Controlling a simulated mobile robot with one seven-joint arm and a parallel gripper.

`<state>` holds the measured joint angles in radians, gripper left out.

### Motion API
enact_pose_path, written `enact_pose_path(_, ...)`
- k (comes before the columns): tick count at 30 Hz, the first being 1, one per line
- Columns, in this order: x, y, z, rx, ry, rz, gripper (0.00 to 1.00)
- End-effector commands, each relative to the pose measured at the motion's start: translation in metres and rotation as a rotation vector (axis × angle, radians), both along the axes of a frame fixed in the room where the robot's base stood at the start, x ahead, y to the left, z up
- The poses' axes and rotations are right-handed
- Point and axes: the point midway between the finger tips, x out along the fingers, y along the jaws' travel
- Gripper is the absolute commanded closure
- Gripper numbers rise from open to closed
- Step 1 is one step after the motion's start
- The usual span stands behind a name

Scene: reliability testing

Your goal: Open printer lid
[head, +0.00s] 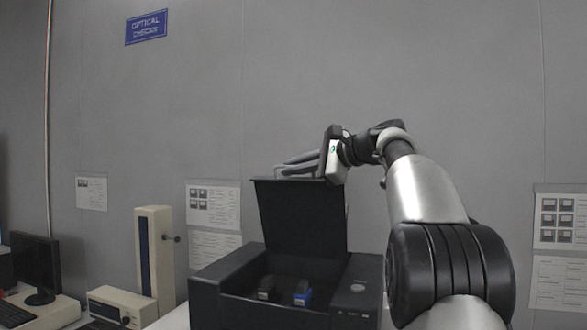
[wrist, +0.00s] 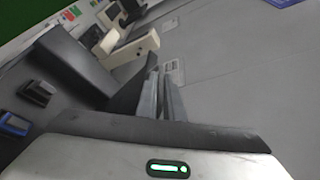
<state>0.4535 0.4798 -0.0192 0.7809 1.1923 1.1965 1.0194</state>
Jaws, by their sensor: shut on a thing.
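The black printer (head: 225,295) stands in front of me in the head view. Its lid (head: 300,217) is raised to a nearly upright position, and the inside of the printer is exposed. Two cartridges show inside, a dark one (head: 266,287) and a blue one (head: 303,292); they also show at the left of the wrist view. My gripper (head: 285,169) is at the top edge of the lid, reaching in from the right. It is shut on the lid (wrist: 128,97), whose edge lies at the fingers in the wrist view. The exact contact is partly hidden.
A beige instrument with a tall column (head: 154,255) stands left of the printer. A monitor (head: 36,265) is at the far left. A grey wall (head: 330,70) with posted sheets is behind.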

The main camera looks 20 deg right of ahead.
Motion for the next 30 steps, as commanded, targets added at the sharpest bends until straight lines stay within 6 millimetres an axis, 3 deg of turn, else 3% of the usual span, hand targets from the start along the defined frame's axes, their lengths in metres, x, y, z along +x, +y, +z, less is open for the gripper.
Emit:
enact_pose_path(1,0.0,0.0,-0.002,-0.004,0.003,0.001,0.91)
enact_pose_path(4,0.0,0.0,-0.002,-0.003,0.003,0.002,0.74)
enact_pose_path(17,-0.007,-0.008,-0.001,-0.002,0.003,-0.004,0.74)
enact_pose_path(30,-0.087,-0.062,0.024,-0.002,-0.002,-0.004,0.74)
